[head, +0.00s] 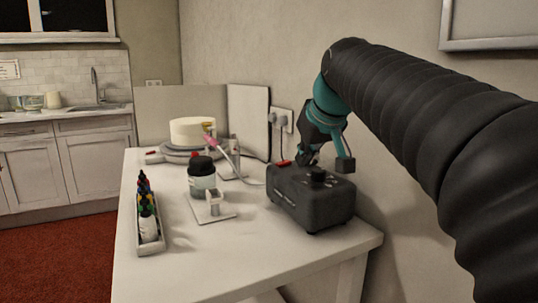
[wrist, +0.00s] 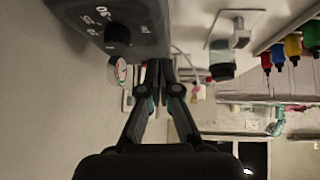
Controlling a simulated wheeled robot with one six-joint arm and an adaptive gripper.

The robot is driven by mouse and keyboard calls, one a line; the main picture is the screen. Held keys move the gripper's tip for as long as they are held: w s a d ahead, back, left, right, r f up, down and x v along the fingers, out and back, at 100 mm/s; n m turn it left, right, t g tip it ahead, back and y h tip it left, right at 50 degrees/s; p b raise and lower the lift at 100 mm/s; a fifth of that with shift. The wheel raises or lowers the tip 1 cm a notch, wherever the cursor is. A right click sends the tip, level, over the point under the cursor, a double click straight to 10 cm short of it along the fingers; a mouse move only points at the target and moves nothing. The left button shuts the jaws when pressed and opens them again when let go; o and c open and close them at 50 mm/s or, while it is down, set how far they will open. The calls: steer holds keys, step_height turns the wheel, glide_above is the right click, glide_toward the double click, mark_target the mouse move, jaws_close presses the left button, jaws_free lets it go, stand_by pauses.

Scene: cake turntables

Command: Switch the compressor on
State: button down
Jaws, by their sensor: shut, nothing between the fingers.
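The compressor (head: 311,197) is a dark grey box near the right edge of the white table. It has a black knob (head: 317,174) on top and a small red part (head: 283,162) at its back left edge; I cannot tell the switch's position. In the wrist view the compressor (wrist: 150,22) fills the top, with its knob (wrist: 118,36) and dial marks. My gripper (head: 304,158) is over the back of the compressor, near the red part. Its fingers (wrist: 159,66) are together and hold nothing. Contact with the compressor cannot be told.
A cake (head: 193,131) sits on a turntable at the back. Wall sockets (head: 281,119) are behind. The table's front is clear.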

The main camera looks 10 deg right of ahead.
steer(key=w+d+r+n+t, duration=0.1)
steer(key=w+r, duration=0.6)
steer(key=w, duration=0.1)
steer(key=shift+w, duration=0.2)
glide_above(288, 166)
steer(key=f, duration=0.7)
steer(key=shift+s+a+f+b, duration=0.15)
steer(key=shift+a+b, duration=0.1)
steer(key=shift+b, duration=0.15)
steer(key=shift+d+f+b, duration=0.2)
steer(key=shift+f+b, duration=0.15)
steer(key=shift+f, duration=0.8)
steer(key=shift+d+f, duration=0.1)
steer(key=shift+f, duration=0.6)
